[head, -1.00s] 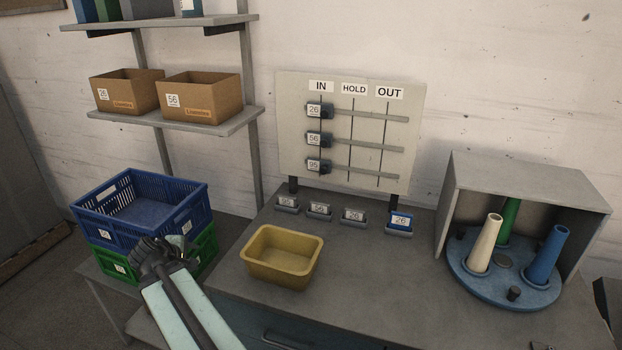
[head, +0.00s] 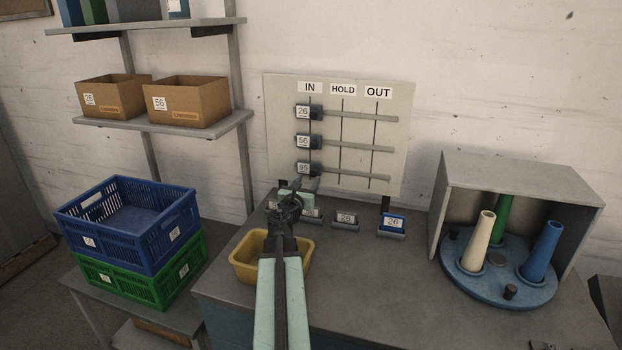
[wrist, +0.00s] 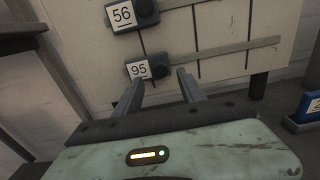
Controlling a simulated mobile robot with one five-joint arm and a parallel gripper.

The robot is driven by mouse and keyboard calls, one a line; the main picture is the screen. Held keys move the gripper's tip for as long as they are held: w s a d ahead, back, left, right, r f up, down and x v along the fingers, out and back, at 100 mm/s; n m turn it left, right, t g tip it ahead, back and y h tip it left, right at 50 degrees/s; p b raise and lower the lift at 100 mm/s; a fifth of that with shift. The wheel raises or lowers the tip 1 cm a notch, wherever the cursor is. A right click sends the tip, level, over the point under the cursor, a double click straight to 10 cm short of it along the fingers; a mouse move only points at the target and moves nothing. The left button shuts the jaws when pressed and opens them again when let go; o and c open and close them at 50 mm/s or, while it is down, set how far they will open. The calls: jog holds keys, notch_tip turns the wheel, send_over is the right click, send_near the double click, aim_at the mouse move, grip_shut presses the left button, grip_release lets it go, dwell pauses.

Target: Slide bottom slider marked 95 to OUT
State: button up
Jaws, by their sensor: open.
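The bottom slider marked 95 (head: 308,169) sits at the left end of its rail, under the IN label (head: 310,88). In the wrist view the 95 slider (wrist: 151,68) shows its white tag and dark knob just beyond my fingertips. My gripper (head: 295,184) is open and empty, in front of and slightly below the 95 slider in the head view. In the wrist view its two fingers (wrist: 160,80) point at the knob, with no contact visible. The OUT label (head: 378,93) is at the board's right. The sliders 56 (head: 309,142) and 26 (head: 308,113) also sit under IN.
Below the board stand small tag holders, including a blue one marked 26 (head: 393,223). A yellow bin (head: 305,265) is under my arm. A cone stand in a grey hood (head: 520,175) is at right. Blue and green crates (head: 130,225) are at left.

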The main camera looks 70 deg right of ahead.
aim_at(313, 173)
jog(key=d, duration=0.5)
jog(key=shift+w, duration=0.2)
grip_shut()
dwell(1.0)
